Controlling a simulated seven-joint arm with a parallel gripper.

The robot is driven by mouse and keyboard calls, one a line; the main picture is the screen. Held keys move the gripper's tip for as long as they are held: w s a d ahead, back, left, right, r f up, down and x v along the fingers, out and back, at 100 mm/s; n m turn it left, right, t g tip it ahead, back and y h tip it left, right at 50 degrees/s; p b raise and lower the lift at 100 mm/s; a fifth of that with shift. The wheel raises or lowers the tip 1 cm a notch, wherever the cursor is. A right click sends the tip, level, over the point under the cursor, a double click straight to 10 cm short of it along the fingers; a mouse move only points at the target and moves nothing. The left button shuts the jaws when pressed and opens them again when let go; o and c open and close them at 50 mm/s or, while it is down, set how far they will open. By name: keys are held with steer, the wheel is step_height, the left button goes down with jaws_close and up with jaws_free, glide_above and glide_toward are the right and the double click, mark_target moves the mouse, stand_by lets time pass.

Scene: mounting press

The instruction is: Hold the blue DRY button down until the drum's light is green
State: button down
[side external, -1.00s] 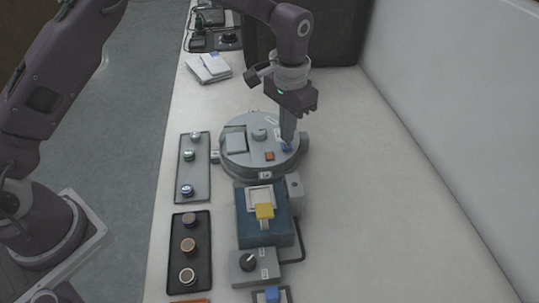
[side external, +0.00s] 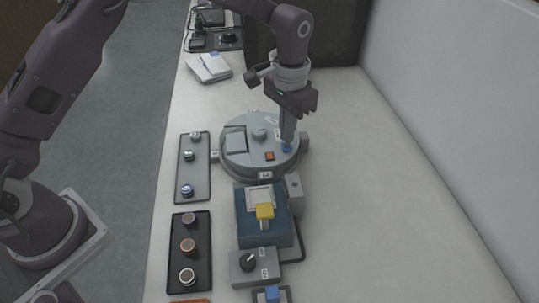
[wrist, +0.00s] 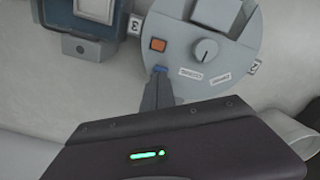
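The round grey drum (side external: 233,166) stands on the bench. It carries a knob (side external: 259,134), labels and a square orange patch (side external: 269,156); I cannot tell for sure that this patch is the light, and I see no green on the drum. The blue button (side external: 287,148) is near the drum's right edge. It also shows in the wrist view (wrist: 160,69), partly covered by my fingertips. My gripper (side external: 287,142) points down with its fingers together and the tips at the button, seemingly touching it. How far the button is pressed cannot be seen.
A grey knob box (side external: 243,274) is nearer. Two trays, grey (side external: 203,169) and black (side external: 178,255), hold round pieces at left. The bench on the right is clear.

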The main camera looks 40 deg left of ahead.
steer(key=shift+f, duration=1.05)
stand_by(3.2)
steer(key=shift+r, duration=1.15)
steer(key=shift+r, duration=2.55)
